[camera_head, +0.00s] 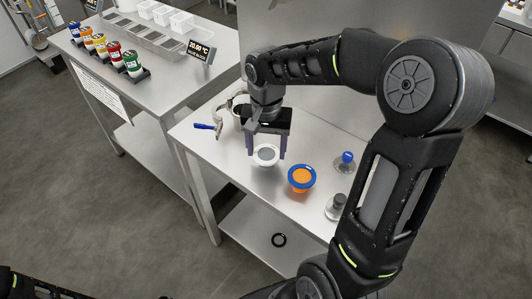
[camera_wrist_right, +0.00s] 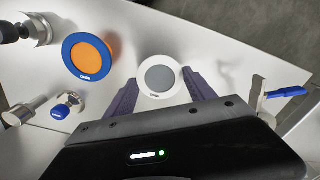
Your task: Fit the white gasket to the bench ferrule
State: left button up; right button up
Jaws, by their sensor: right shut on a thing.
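The white gasket (camera_head: 266,155), a white ring with a grey middle, is between the two purple fingers of my right gripper (camera_head: 267,148). The right gripper is shut on it, and it shows face-on in the right wrist view (camera_wrist_right: 160,76). I cannot tell whether it touches the bench. Beside it is a blue ring with an orange middle (camera_head: 301,178), also in the right wrist view (camera_wrist_right: 88,57). Metal fittings stand to the right of that ring; I cannot tell which is the bench ferrule. My left gripper is not in view.
Colored jars (camera_head: 115,55) stand on the other table.

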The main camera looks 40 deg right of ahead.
jog(key=c, duration=0.7)
jog(key=shift+o, duration=0.2)
jog(key=shift+r+p, duration=1.65)
jog(key=shift+r, duration=0.65)
